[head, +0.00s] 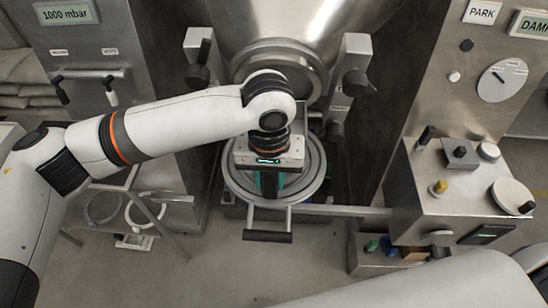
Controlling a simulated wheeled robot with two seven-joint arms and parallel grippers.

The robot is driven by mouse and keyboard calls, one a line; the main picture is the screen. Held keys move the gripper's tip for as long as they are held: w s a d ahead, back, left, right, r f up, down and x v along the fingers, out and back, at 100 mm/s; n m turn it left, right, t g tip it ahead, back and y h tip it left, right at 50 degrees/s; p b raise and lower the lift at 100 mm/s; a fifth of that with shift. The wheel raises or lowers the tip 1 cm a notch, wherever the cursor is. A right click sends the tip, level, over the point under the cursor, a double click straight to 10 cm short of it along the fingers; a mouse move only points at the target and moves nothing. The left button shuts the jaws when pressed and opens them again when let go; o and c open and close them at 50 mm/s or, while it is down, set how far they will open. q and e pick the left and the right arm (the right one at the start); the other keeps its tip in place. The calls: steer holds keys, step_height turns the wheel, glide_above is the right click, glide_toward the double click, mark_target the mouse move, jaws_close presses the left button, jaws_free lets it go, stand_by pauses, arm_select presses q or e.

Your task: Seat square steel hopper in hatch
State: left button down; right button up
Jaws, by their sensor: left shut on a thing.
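My left gripper (268,184) points down over the round steel hatch ring (232,187) in the middle of the head view. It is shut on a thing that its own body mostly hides. A thin square steel edge (303,118) shows behind the gripper and looks like part of the square steel hopper. I cannot tell whether the hopper's lower end is inside the ring or above it. My right gripper is out of view; only a white part of my right arm shows at the bottom right.
A large steel vessel with a round flange (310,62) hangs just behind my left wrist. A black handle (267,237) sticks out in front of the ring. A steel control box (425,200) with knobs stands at the right, and a metal frame (150,215) at the left.

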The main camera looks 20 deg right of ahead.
arm_select(q)
steer(key=shift+f, duration=0.5)
stand_by(0.4)
steer(key=c, duration=1)
jaws_free()
step_height(320, 180, up, 11)
steer(key=b, duration=0.3)
steer(key=shift+f, duration=0.1)
steer(key=shift+r, duration=0.55)
